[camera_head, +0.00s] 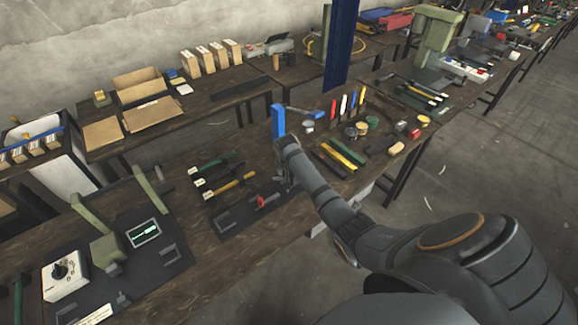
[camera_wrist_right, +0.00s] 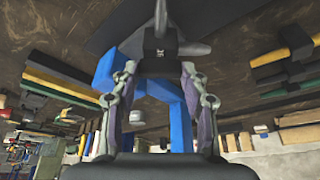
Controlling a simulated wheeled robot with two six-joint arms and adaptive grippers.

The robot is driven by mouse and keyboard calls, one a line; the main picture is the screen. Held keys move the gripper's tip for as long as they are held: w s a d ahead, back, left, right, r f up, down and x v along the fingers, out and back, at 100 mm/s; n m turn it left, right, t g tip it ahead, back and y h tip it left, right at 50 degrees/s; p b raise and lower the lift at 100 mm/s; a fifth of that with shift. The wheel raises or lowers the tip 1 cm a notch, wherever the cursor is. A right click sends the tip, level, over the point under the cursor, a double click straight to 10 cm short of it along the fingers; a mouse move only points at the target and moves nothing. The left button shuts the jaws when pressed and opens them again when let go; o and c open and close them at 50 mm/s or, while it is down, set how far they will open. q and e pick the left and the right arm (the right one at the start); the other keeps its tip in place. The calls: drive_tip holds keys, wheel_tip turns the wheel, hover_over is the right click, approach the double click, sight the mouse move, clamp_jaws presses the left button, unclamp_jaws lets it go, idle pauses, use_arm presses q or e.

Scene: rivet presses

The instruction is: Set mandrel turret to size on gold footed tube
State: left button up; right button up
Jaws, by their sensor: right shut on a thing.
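My right gripper (camera_head: 288,172) is at the middle of the bench, beside a blue upright frame (camera_head: 278,121). In the right wrist view, my right gripper (camera_wrist_right: 160,68) is shut on a dark block with a small pale marking. Grey pointed arms (camera_wrist_right: 158,22) spread out beyond that block, which looks like the mandrel turret (camera_wrist_right: 160,50). The blue frame (camera_wrist_right: 176,112) passes behind the fingers. A gold tube (camera_head: 232,186) with a pale tag lies left of my right gripper, among dark and green ones; I cannot tell whether it is footed. My left gripper is out of view.
A dark mat (camera_head: 235,229) with a red part (camera_head: 262,201) lies at the bench's front. A green press (camera_head: 106,248), a display (camera_head: 143,232) and a white dial box (camera_head: 64,274) stand at the left. Bars, coloured tools and small tins crowd the bench right of my gripper.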

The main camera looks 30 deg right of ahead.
drive_tip(key=shift+w+r+m+g+h, duration=0.1)
drive_tip(key=shift+m+g+h, duration=0.2)
drive_tip(key=shift+m, duration=0.6)
drive_tip(key=m, duration=0.2)
drive_tip(key=shift+a+m+g+h, duration=0.1)
drive_tip(key=shift+m+g+h, duration=0.2)
drive_tip(key=shift+m+h, duration=0.1)
drive_tip(key=shift+w+m+g+b, duration=0.1)
drive_tip(key=shift+m+g+b, duration=0.3)
drive_tip(key=shift+m, duration=0.8)
drive_tip(key=shift+m+g+h+b, duration=0.3)
drive_tip(key=shift+m+g+b, duration=0.3)
drive_tip(key=shift+m, duration=0.7)
drive_tip(key=o, duration=1.2)
drive_tip(key=shift+c, duration=0.2)
